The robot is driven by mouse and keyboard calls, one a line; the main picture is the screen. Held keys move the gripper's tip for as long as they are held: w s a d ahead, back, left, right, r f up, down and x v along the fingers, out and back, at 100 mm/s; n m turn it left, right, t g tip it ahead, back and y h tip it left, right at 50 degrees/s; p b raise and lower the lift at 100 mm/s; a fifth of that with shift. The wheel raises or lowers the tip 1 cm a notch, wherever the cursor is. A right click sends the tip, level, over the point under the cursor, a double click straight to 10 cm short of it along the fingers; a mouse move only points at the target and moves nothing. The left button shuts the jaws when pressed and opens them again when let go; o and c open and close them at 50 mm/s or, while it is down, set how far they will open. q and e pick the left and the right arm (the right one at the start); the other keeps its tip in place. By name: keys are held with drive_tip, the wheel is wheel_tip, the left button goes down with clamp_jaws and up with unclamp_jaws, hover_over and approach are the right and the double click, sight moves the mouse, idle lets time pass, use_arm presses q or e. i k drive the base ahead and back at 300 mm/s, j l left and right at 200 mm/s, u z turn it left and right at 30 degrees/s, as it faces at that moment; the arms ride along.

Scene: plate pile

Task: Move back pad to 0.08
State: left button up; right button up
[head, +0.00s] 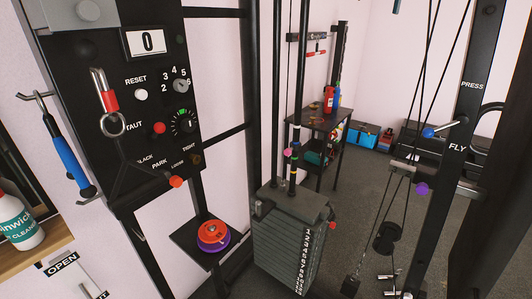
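I cannot pick out a back pad with certainty in the head view. Neither of my grippers is in view. A grey weight stack (275,250) with a row of white markings stands at the bottom middle, below vertical rods. A black panel (115,65) at the upper left carries a display (147,42) reading 0, a white RESET button (141,95), a numbered dial (181,86) and a black knob (187,122). A dark post (470,95) at the right bears the words PRESS and FLY.
A blue-handled tool (66,160) hangs left of the panel. A white bottle (15,217) stands on a wooden shelf at far left. Orange and purple discs (213,236) sit on a small black shelf. A dark rack (318,122) holds bottles behind. Grey floor (362,195) lies open between stack and post.

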sight(498, 218)
drive_tip(key=z, duration=1.25)
